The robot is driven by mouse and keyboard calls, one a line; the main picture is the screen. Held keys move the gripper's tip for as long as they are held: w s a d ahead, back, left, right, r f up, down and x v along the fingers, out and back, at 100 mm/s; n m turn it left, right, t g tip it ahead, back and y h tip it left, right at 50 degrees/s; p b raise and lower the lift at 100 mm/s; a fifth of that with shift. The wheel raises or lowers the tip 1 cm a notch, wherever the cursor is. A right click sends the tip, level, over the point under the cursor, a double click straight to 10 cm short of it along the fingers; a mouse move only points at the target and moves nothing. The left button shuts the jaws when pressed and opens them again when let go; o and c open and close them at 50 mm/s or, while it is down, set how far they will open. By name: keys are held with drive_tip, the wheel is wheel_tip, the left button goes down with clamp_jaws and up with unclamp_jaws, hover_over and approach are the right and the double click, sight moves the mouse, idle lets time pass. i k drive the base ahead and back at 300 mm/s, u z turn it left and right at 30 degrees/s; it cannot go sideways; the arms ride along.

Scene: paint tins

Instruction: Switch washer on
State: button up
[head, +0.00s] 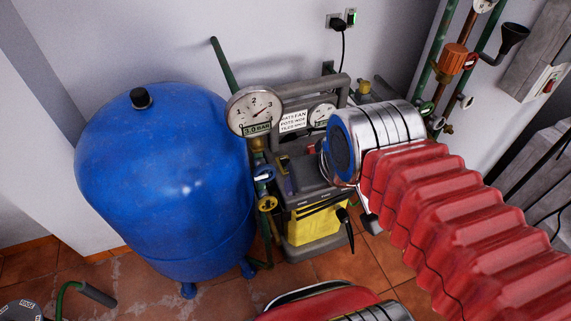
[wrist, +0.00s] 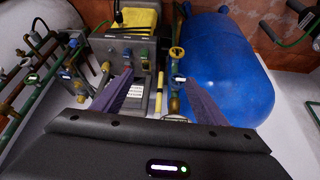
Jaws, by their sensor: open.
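The washer (head: 318,222) is a yellow and grey machine on the tiled floor, under a grey tube frame. In the head view my silver wrist and red bellows hide part of its upper right. In the wrist view its yellow body (wrist: 133,18) shows at the top, with a grey panel of small coloured knobs (wrist: 127,52) below it. My gripper (wrist: 158,74) is open, its two purple-grey fingers spread and empty in front of the panel. The fingertips are not visible in the head view. I cannot tell which control is the switch or its setting.
A large blue tank (head: 165,185) stands left of the washer. Pipes (head: 440,75) run up the right wall. A black plug (head: 338,24) sits in the wall socket.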

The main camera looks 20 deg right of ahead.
sight(284, 162)
drive_tip(key=z, duration=0.15)
drive_tip(key=k, duration=1.45)
drive_tip(key=u, duration=0.5)
drive_tip(key=i, duration=1)
drive_tip(key=z, duration=0.1)
